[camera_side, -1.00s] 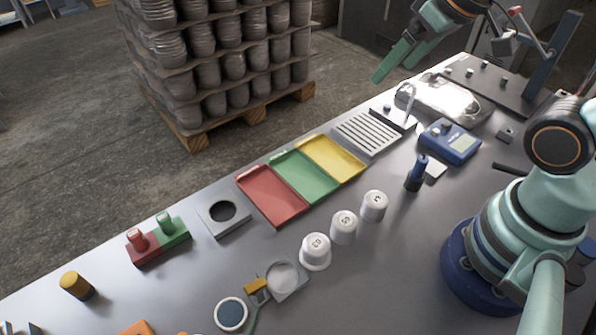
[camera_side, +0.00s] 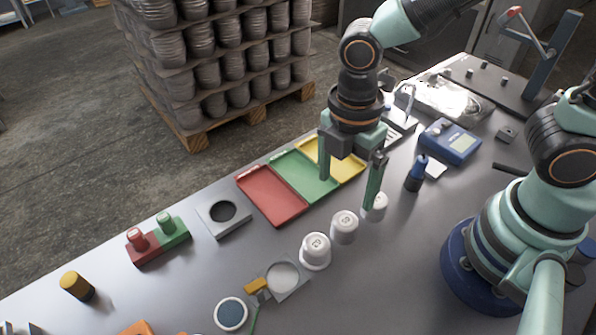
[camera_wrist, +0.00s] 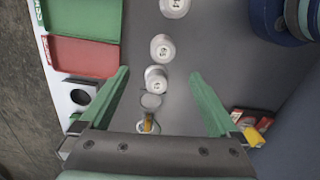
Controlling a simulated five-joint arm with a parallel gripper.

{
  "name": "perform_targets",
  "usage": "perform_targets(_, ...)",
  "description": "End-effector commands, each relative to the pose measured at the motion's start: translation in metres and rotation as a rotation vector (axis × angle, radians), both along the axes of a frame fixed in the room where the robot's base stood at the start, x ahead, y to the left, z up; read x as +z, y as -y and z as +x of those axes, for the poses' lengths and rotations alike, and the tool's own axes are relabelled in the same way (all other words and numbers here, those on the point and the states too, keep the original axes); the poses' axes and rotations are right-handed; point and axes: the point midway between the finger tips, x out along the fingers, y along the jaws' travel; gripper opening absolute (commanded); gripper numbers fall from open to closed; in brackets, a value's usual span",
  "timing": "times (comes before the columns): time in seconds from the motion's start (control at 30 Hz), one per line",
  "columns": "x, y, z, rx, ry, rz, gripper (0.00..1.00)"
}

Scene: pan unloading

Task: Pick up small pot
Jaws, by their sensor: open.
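Three white pots with dark marks on top stand in a slanting row on the grey bench: a front one (camera_side: 316,252), a middle one (camera_side: 344,228) and a back one (camera_side: 379,212). The back one looks smallest, but it is also farthest away. In the wrist view the same row shows as pots at the top (camera_wrist: 174,6), middle (camera_wrist: 162,47) and bottom (camera_wrist: 156,80). My gripper (camera_side: 348,194) is open and empty, fingers pointing down. One finger is over the trays; the other partly covers the back pot. Contact cannot be told.
Red (camera_side: 271,196), green (camera_side: 298,166) and yellow (camera_side: 345,169) trays lie left of the pots. A block with a round hole (camera_side: 237,222) and a magnifier-like piece (camera_side: 284,276) are nearby. A blue tool (camera_side: 416,173) stands right of the back pot.

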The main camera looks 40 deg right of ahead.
Motion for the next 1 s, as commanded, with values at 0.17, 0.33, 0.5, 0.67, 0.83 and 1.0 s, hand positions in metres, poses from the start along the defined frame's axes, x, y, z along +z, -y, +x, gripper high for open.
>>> perform_targets(0.17, -0.029, 0.002, -0.002, 0.0, -0.007, -0.005, 0.96)
perform_targets(0.33, -0.052, 0.003, -0.003, -0.002, -0.006, -0.004, 0.96)
perform_targets(0.5, -0.063, 0.003, -0.003, -0.003, -0.002, -0.001, 0.96)
perform_targets(0.67, -0.072, 0.005, -0.004, -0.004, -0.004, -0.003, 0.96)
perform_targets(0.83, -0.095, 0.011, -0.008, -0.004, -0.007, -0.004, 0.96)
perform_targets(1.0, -0.11, 0.01, -0.007, -0.004, -0.003, -0.001, 0.96)
